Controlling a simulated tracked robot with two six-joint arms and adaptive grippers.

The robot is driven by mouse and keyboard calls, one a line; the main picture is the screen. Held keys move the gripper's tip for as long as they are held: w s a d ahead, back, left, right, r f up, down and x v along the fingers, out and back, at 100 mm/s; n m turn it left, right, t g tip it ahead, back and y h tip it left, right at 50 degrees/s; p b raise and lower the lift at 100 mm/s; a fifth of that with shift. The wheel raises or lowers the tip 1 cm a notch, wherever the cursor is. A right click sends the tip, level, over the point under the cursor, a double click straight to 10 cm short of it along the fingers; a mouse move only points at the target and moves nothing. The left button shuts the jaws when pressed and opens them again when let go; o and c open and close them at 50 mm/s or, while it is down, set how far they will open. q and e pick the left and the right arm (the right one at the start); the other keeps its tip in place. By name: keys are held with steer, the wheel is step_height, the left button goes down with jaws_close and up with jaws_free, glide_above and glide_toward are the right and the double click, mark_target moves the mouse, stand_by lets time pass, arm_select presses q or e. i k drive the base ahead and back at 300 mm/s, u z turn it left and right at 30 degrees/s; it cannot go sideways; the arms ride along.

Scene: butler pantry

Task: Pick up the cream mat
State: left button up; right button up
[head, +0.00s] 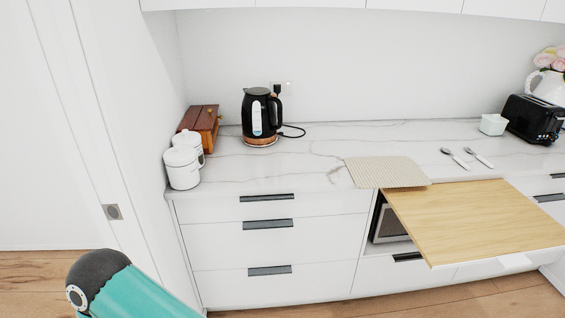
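The cream mat (386,172) lies flat on the white marble counter (300,172), near its front edge. Its front right part reaches the edge beside the pulled-out wooden board (480,215). Nothing lies on the mat. Part of a teal and dark arm of mine shows at the lower left, far from the mat. Neither of my grippers is in view.
A black kettle (261,115) stands at the back left, with white canisters (182,167) and a wooden box (200,126) beside it. Two spoons (455,158) lie right of the mat. The board juts out from the counter.

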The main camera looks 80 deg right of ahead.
mark_target(394, 171)
steer(key=z, duration=0.2)
steer(key=i, duration=0.25)
steer(key=z, duration=2.45)
steer(key=k, duration=0.55)
steer(key=z, duration=0.45)
steer(key=i, duration=1.55)
steer(key=u, duration=0.3)
